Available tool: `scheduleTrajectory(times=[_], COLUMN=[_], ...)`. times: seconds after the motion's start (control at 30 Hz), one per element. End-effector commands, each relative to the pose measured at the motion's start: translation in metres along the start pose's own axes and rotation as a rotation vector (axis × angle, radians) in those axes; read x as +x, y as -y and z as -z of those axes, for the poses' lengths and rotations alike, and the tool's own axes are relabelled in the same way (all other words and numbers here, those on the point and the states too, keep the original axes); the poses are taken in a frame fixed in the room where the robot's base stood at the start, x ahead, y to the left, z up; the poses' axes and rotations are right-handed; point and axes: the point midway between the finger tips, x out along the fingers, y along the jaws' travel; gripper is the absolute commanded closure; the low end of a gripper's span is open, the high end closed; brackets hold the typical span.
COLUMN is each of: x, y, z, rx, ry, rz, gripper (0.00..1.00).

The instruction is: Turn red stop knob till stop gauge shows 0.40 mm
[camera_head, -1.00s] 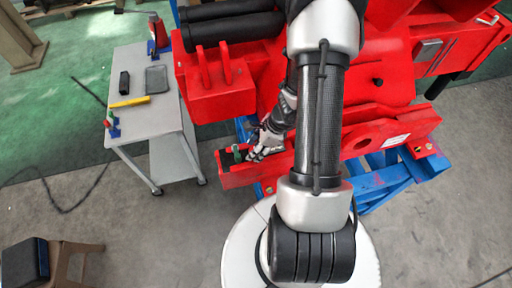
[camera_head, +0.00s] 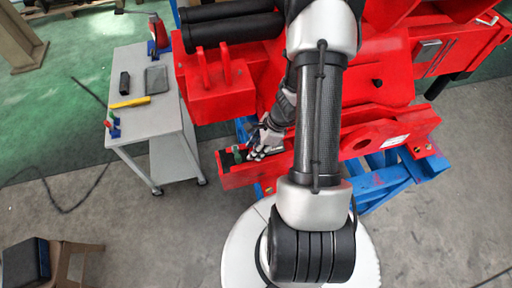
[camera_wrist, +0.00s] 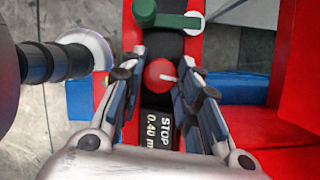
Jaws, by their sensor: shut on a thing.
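The red stop knob (camera_wrist: 160,74) shows in the wrist view, with a short white pointer mark directed to the right. My gripper (camera_wrist: 163,70) is shut on the knob, with one finger on each side of it. The stop gauge label (camera_wrist: 160,128) lies just below the knob on a black plate and reads STOP 0.40 m, its end cut off by my gripper. In the head view my gripper (camera_head: 252,152) is at the left part of the red beam; the knob is hidden there.
A green lever (camera_wrist: 176,19) with a white end stands just beyond the knob; it also shows in the head view (camera_head: 237,154). A grey cart (camera_head: 165,125) with a yellow tool (camera_head: 130,102) stands to the left.

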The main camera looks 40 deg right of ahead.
Motion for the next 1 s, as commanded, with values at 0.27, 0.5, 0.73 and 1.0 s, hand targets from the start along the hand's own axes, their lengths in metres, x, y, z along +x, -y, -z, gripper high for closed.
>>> scheduleTrajectory(times=[0.27,0.5,0.73,1.0], x=[0.000,0.000,-0.001,-0.034], y=[0.000,0.000,0.000,0.002], z=[0.000,0.000,0.000,0.000], rx=[0.001,0.002,0.002,0.001], ry=[0.000,0.000,0.000,-0.001], rz=[0.001,0.001,0.001,0.007], gripper=[0.61,0.49,0.49,0.49])
